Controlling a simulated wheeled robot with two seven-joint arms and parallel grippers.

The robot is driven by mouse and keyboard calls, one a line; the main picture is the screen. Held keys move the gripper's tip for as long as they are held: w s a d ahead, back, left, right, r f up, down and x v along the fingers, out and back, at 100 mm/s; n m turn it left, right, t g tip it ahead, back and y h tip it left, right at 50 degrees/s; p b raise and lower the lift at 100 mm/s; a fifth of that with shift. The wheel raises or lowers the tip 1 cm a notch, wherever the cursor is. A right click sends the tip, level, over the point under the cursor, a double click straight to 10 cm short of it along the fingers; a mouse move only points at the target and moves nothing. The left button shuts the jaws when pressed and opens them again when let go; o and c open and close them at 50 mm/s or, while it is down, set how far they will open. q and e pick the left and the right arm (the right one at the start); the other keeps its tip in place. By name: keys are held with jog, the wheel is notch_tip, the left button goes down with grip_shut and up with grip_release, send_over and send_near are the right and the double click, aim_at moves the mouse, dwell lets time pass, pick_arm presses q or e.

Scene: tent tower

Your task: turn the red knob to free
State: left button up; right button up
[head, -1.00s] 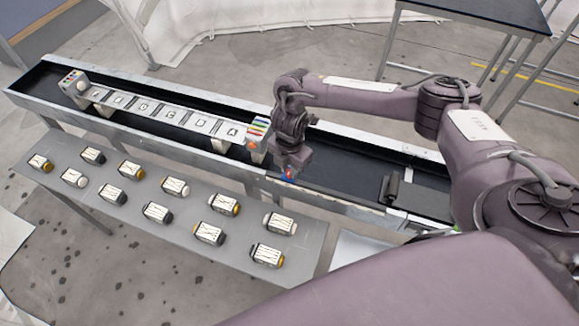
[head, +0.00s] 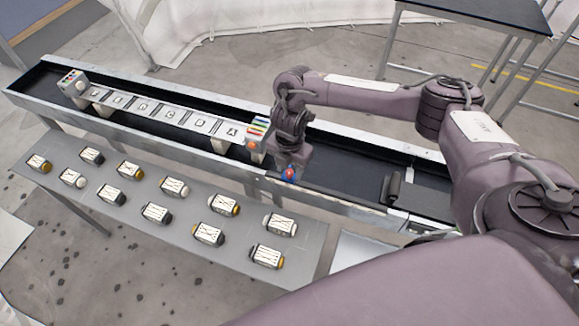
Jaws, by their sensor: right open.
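The red knob (head: 290,173) shows as a small red spot with blue beside it, at the near edge of the long black trough. My right gripper (head: 291,166) points down right at the knob, and its jaws are open. The gripper body hides part of the knob, so I cannot tell whether the fingers touch it or which way the knob points. My left gripper is not in view.
The long trough (head: 340,205) holds a raised strip with lettered tiles (head: 172,114) and a block with coloured bands (head: 257,133). A grey table (head: 150,190) in front carries several labelled cylinders. A dark table (head: 480,20) stands at the back right.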

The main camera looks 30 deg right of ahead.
aim_at(290, 172)
jog(key=shift+w+r, duration=0.1)
jog(key=shift+r, duration=0.35)
notch_tip(290, 172, up, 7)
jog(key=shift+f, duration=0.1)
dwell(0.4)
